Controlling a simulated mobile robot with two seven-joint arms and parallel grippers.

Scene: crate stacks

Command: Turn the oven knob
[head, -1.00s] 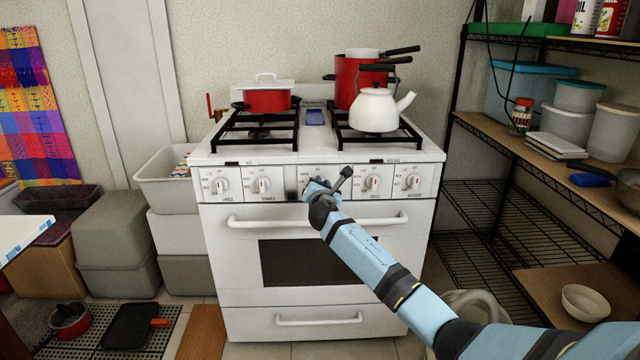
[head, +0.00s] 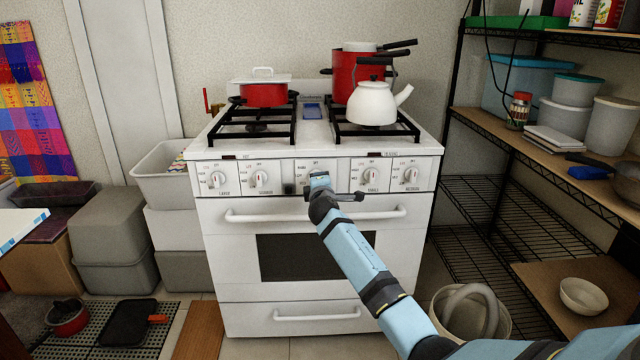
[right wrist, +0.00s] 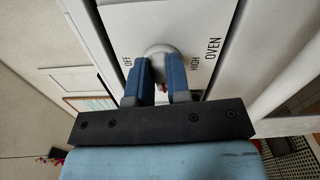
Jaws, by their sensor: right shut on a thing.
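The oven knob (right wrist: 160,52) is a rounded grey-white knob on the white panel, with OFF, HIGH and OVEN printed around it in the right wrist view. My right gripper (right wrist: 162,78) has its two blue fingers on either side of the knob, shut on it. In the head view my right gripper (head: 319,180) is at the middle of the stove's control panel and hides the oven knob. The white stove (head: 214,290) has other knobs to both sides, such as the left one (head: 217,179). My left gripper is not in view.
The oven door handle (head: 260,217) runs just below the panel. A white kettle (head: 372,103), a red pot (head: 264,95) and a taller red pot (head: 345,80) stand on top. Grey bins (head: 115,235) stand left, a wire shelf (head: 480,210) right.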

